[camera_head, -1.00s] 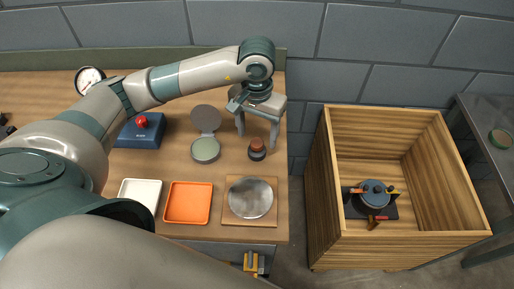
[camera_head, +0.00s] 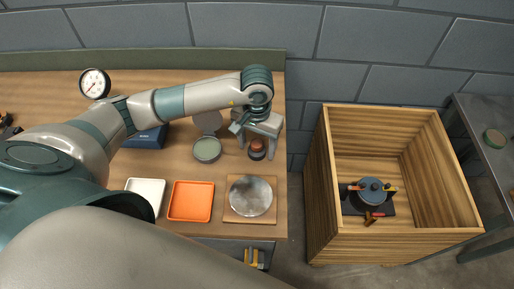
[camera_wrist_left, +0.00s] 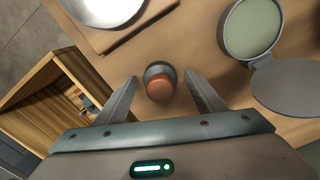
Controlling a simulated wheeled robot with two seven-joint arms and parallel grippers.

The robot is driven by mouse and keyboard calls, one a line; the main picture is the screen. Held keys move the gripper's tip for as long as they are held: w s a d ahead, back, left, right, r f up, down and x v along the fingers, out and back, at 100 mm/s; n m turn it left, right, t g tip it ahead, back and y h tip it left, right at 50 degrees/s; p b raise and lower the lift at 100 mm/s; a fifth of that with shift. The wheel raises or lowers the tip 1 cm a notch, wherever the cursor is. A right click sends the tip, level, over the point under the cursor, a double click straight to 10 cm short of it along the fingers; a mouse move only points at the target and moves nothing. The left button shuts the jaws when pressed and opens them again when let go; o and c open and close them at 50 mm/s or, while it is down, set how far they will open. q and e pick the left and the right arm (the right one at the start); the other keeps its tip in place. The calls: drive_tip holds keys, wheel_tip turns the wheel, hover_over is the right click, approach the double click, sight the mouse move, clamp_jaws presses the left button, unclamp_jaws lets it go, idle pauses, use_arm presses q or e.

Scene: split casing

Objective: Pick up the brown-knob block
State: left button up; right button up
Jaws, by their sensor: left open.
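The brown-knob block (camera_head: 256,150) stands upright on the wooden table near its right edge. It has a dark round base and a reddish-brown top. My left gripper (camera_head: 259,146) is directly above and around it, pointing down with open fingers. In the left wrist view the block (camera_wrist_left: 159,84) shows between the two spread fingers of the gripper (camera_wrist_left: 160,92), with a gap on each side. My right gripper is not seen.
A round green-lined case (camera_head: 207,149) with an open lid is left of the block. A metal disc on a board (camera_head: 250,197), an orange tray (camera_head: 191,216) and a white tray (camera_head: 158,186) lie nearer. A deep wooden crate (camera_head: 317,205) stands to the right, holding a blue pot (camera_head: 372,190).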

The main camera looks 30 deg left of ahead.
sight(257, 142)
use_arm(q)
drive_tip(key=c, duration=1.4)
drive_tip(key=shift+o, duration=0.2)
drive_tip(key=shift+r, duration=0.1)
drive_tip(key=shift+w+r+b, duration=0.1)
drive_tip(key=shift+r+b, duration=0.5)
drive_tip(key=shift+r, duration=0.1)
wheel_tip(257, 142, up, 2)
drive_tip(key=shift+r+b, duration=0.1)
drive_tip(key=shift+b, duration=0.55)
drive_tip(key=s+d+r+b, duration=0.3)
drive_tip(key=s+d+r, duration=0.4)
drive_tip(key=s+d, duration=0.1)
drive_tip(key=shift+s+d+r, duration=0.15)
drive_tip(key=shift+s, duration=0.1)
